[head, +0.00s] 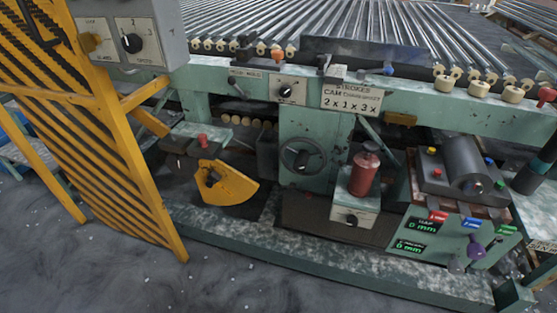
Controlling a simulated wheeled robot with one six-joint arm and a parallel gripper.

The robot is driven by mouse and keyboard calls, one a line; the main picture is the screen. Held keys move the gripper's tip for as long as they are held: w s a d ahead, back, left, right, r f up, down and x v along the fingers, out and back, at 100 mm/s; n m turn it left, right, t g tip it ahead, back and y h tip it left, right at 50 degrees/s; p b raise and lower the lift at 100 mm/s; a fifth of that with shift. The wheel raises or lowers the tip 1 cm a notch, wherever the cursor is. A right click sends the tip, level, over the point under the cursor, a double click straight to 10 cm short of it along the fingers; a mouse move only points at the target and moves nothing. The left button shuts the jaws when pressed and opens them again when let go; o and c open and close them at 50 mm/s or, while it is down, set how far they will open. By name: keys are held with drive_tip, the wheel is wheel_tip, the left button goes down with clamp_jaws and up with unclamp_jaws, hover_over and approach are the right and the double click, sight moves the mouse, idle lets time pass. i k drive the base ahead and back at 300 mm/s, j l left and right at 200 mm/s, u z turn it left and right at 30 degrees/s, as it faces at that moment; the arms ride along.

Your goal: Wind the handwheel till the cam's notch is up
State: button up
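The handwheel (301,160) is a grey round wheel with a dark hub, set on the front of the green machine's middle post. Nothing touches it. A yellow fan-shaped plate (236,186) sits low to its left, with a dark opening near its upper left. I cannot tell whether this plate is the cam or a guard, and I cannot make out a cam notch for certain. A sign (351,97) above right reads "STROKES CAM CHANGEOVER 2x 1x 3x". My gripper is not in view.
A red cylinder (365,175) on a pale box is right of the handwheel. A console (425,225) with coloured levers is farther right. A green beam (330,262) runs low along the front; the grey floor before it is clear.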

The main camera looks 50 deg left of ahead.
sight(301, 165)
drive_tip(key=u, duration=1.6)
